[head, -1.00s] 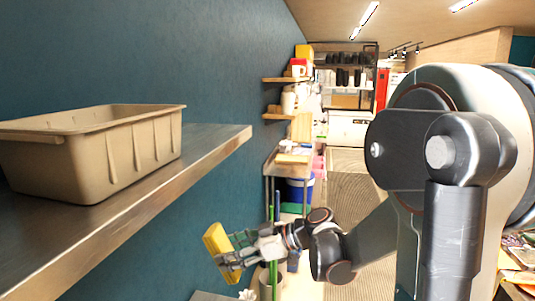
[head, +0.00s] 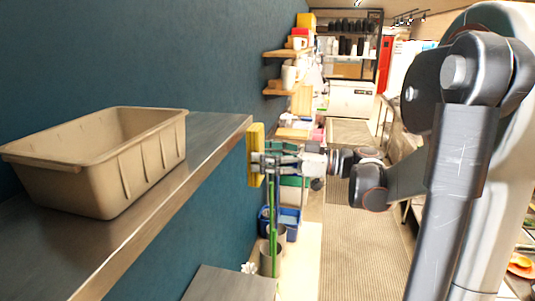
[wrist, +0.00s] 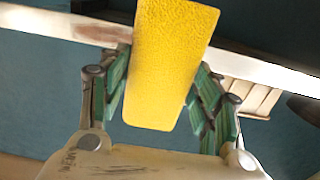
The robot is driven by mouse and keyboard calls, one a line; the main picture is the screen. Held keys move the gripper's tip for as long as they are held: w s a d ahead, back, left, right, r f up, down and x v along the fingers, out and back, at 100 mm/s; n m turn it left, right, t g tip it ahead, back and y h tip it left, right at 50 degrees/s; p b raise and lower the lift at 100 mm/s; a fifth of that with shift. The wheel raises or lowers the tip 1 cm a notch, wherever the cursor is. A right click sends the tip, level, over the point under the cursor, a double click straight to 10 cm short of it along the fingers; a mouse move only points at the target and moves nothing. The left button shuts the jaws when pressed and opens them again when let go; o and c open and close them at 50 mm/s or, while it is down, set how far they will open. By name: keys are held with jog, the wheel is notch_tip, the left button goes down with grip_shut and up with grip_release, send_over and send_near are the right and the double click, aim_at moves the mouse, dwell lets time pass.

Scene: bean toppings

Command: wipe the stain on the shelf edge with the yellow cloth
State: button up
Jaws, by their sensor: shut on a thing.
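The yellow cloth (head: 256,150), a flat block-like pad, is held upright at the far right end of the metal shelf (head: 215,128). My gripper (head: 268,162) is shut on it. In the wrist view the cloth (wrist: 170,60) stands between the green-padded fingers and overlaps the pale shelf edge (wrist: 270,72). A reddish-brown stain (wrist: 98,33) shows on that edge just left of the cloth. Whether the cloth touches the edge I cannot tell. The stain cannot be made out in the head view.
Below are a grey surface (head: 230,285) and a blue bin (head: 285,222). The aisle floor (head: 355,235) to the right is clear.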

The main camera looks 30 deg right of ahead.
jog(key=shift+p+x, duration=0.35)
jog(key=shift+x, duration=2.45)
jog(key=shift+x, duration=0.9)
jog(key=shift+w+d+f, duration=0.1)
jog(key=shift+w+d+b, duration=1.8)
jog(key=shift+w+d, duration=3.15)
jog(key=shift+a, duration=0.1)
jog(key=shift+s+a+b, duration=0.55)
jog(key=shift+s+a, duration=4.45)
jog(key=shift+s, duration=0.05)
